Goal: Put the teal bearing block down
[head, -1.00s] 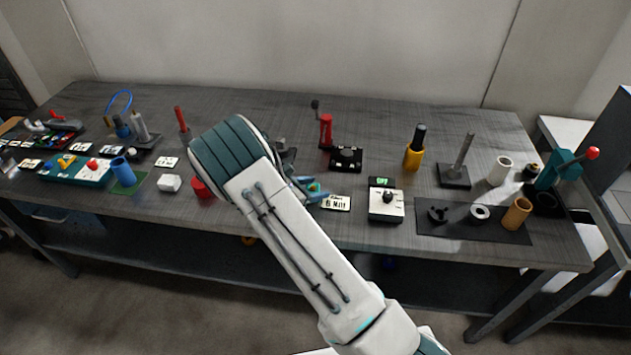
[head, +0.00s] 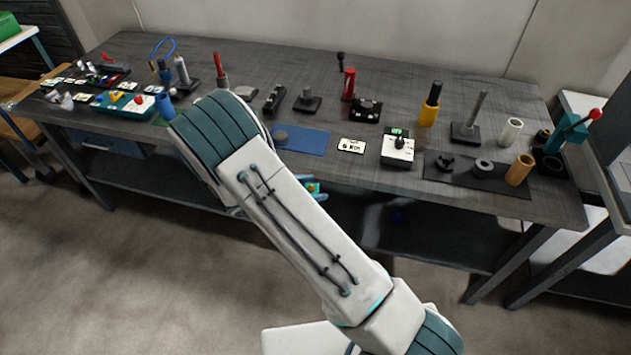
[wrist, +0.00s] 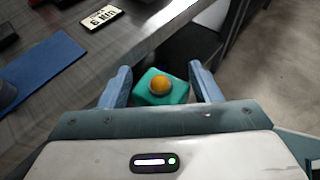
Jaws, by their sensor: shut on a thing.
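The teal bearing block (wrist: 148,97) has an orange, ball-like top and sits between the two blue fingers of my gripper (wrist: 160,68) in the wrist view. My gripper is shut on it. In the head view, my gripper (head: 313,188) is partly hidden behind my arm, and only a small teal and orange patch of the block shows. The gripper is in front of the table's front edge, with shadowed space and floor behind the block in the wrist view. A blue mat (head: 310,142) lies on the table, and it also shows in the wrist view (wrist: 42,72).
A dark mat (head: 500,181) with rings is farther right. A grey round piece (head: 281,136) stands on the blue mat. Part of the mat is bare.

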